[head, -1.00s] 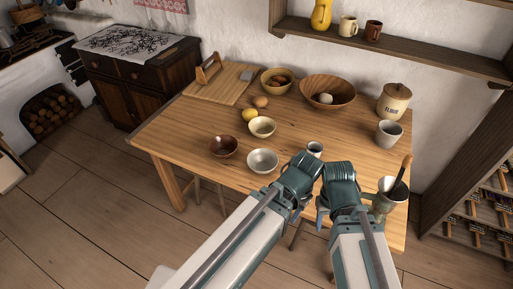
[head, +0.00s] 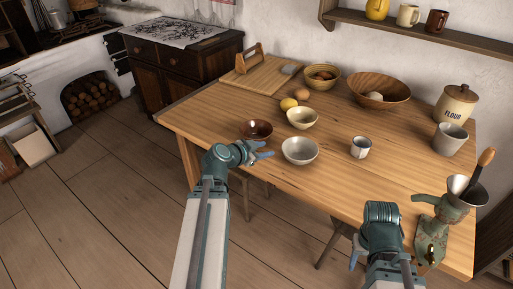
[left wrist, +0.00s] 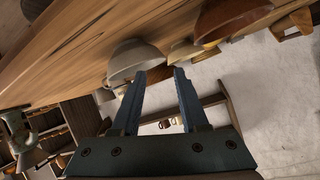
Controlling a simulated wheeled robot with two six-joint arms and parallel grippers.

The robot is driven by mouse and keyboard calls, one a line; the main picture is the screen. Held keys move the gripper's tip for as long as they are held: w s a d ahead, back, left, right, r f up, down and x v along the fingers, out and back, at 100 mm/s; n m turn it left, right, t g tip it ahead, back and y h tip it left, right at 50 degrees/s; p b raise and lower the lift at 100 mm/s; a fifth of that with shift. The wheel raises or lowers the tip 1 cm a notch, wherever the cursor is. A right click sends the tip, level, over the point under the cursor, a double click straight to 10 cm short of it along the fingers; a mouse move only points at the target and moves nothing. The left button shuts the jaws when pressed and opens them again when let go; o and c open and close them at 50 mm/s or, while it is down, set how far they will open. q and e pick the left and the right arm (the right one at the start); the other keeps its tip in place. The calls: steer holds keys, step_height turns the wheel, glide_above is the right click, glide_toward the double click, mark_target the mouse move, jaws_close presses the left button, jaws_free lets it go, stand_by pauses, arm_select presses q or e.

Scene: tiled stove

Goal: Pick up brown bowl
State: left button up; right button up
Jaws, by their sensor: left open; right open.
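The small brown bowl (head: 257,129) stands upright on the wooden table near its front left edge. My left gripper (head: 264,151) is open and empty, just in front of the bowl at the table edge, with its fingers pointing right. In the left wrist view the open fingers (left wrist: 159,76) have nothing between them. A brown bowl, probably the same one, is cut off at the top right of that view (left wrist: 230,18). My right gripper (head: 357,252) is low in front of the table's right part, its fingers partly hidden.
A grey-white bowl (head: 300,151) stands right of the brown bowl, close to my left fingers. A small cup (head: 360,147) and a grinder (head: 433,230) stand farther right.

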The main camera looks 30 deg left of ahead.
arm_select(q)
steer(key=s+a+t+y+b, duration=0.1)
steer(key=a+t+y, duration=0.1)
steer(key=a, duration=0.4)
steer(key=shift+g, duration=0.3)
steer(key=b+x, duration=0.5)
steer(key=x, duration=0.9)
steer(key=shift+d, duration=0.15)
steer(key=shift+r, duration=0.1)
arm_select(e)
step_height(320, 180, down, 7)
arm_select(q)
steer(key=shift+s, duration=0.1)
jaws_close()
